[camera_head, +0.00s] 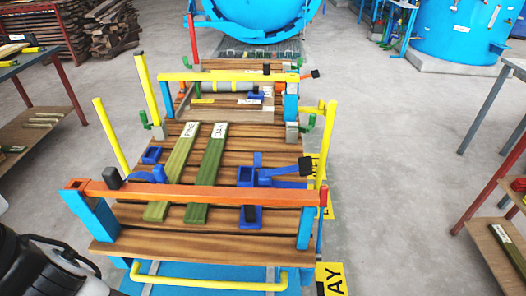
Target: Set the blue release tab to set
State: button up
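I cannot tell for sure which blue part is the release tab. On the right of the near cart's wooden deck (185,245), a blue lever mechanism (265,175) has a short upright blue piece and an arm ending in a black grip (306,165). A blue bracket with a dark centre (250,215) sits just in front of it. On the left are a small open blue block (152,155) and a blue curved part partly behind the orange crossbar (190,195). A smaller blue part (257,96) shows on the farther deck. My gripper's fingers are not visible; my dark arm fills the lower left corner.
Two green boards labelled PINE (172,172) and OAK (207,172) lie on the near deck. Yellow posts (112,137) and a yellow crossbar (225,77) frame it. A blue round vessel (255,15) stands beyond. Concrete floor on the right (400,180) is clear.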

aim_at(258, 156)
jog(key=l+u, duration=0.25)
jog(key=l, duration=0.4)
jog(key=l+u, duration=0.3)
jog(key=l, duration=0.4)
jog(key=k+l+u, duration=0.25)
jog(key=l, duration=0.35)
jog(key=i+l+u, duration=0.1)
jog(key=l+u, duration=0.15)
jog(key=l, duration=0.6)
jog(key=l+u, duration=0.3)
jog(key=l, duration=0.55)
jog(key=i+l+z, duration=0.25)
jog(key=i+l, duration=0.25)
jog(key=l, duration=0.15)
jog(key=i+j, duration=0.15)
jog(key=i, duration=0.35)
